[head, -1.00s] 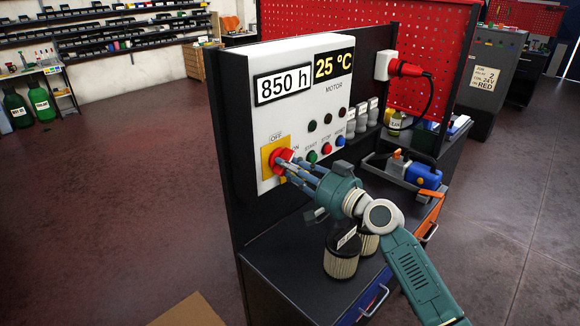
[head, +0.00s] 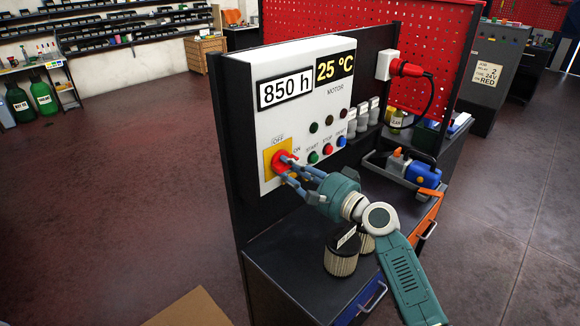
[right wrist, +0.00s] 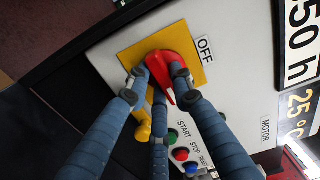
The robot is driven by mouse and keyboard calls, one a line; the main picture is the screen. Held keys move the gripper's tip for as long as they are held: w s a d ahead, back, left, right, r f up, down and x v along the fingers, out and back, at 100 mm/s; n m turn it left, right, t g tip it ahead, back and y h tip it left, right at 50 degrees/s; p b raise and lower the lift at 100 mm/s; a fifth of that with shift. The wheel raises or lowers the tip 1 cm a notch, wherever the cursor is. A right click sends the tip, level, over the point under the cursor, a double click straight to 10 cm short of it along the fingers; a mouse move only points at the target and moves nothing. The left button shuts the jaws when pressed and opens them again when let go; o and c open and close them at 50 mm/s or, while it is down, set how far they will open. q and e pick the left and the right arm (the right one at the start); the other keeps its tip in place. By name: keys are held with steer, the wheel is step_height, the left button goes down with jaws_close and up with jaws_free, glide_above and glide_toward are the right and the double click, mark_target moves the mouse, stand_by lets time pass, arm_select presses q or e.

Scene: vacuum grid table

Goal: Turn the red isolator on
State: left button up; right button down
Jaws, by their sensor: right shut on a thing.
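The red isolator (head: 282,161) is a rotary knob on a yellow plate (head: 268,154), at the lower left of the white control panel (head: 298,60). An OFF label is above the plate and an ON label is to its right. My right gripper (head: 287,168) has its fingers closed around the knob. In the right wrist view the blue-grey fingers press on the sides of the red isolator (right wrist: 172,66), with the OFF label (right wrist: 204,50) beside it. My left gripper is not in view.
START, STOP and RESET buttons (head: 328,149) sit right of the isolator. Two cylindrical filters (head: 341,262) stand on the dark bench below my arm. A blue tool (head: 421,175) lies on the bench to the right, near a red plug (head: 406,68) and cable.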

steer(key=shift+m, duration=0.3)
stand_by(0.4)
steer(key=c, duration=1.5)
jaws_free()
steer(key=v, duration=1.2)
